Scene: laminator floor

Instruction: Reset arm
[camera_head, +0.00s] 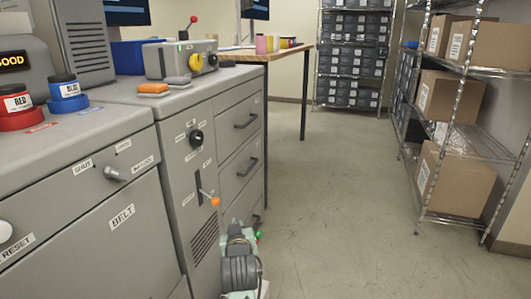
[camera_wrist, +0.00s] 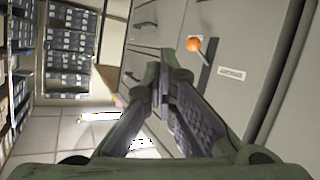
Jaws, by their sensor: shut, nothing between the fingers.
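My gripper (camera_wrist: 160,92) is shut and empty in the wrist view, its two fingers meeting in front of grey cabinet drawers. In the head view my arm (camera_head: 240,265) is folded low at the bottom middle, close to the grey cabinet front; the fingertips cannot be made out there. An orange-tipped lever (camera_head: 214,200) sits on the cabinet's narrow panel just above and left of my arm. The same lever's orange knob shows in the wrist view (camera_wrist: 193,45), apart from the fingers.
The grey machine (camera_head: 110,210) with BELT and RESET labels fills the left. Red (camera_head: 18,108) and blue (camera_head: 66,95) containers stand on top. Shelves with cardboard boxes (camera_head: 455,185) stand at the right. The floor (camera_head: 340,200) between is clear.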

